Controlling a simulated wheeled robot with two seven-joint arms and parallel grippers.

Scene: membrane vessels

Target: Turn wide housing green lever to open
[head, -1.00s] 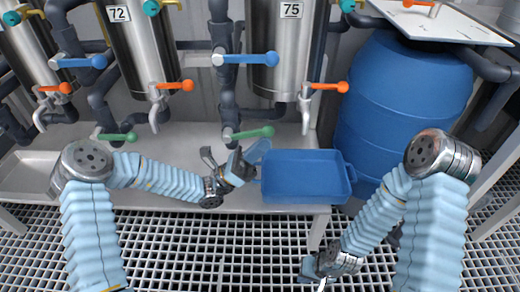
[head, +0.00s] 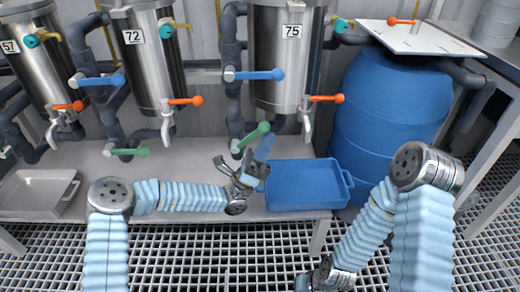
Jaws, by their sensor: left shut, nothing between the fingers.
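The wide steel housing (head: 281,65) labelled 75 stands at the back centre. Its green lever (head: 252,136) is on the pipe at its lower left, slanting up to the right from its pivot. My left gripper (head: 264,146) is shut and empty, its tip pointing up just below and right of the lever's free end. I cannot tell whether they touch. My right gripper (head: 305,282) is low at the bottom edge, mostly hidden by its own arm and cut off; its jaws do not show clearly.
A blue tray (head: 347,186) sits on the bench right of my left gripper, before a blue barrel (head: 388,110). Blue (head: 257,75) and orange (head: 325,98) levers and a tap are above. Housing 72 (head: 152,65) has a level green lever (head: 130,151). A grey tray (head: 35,194) is far left.

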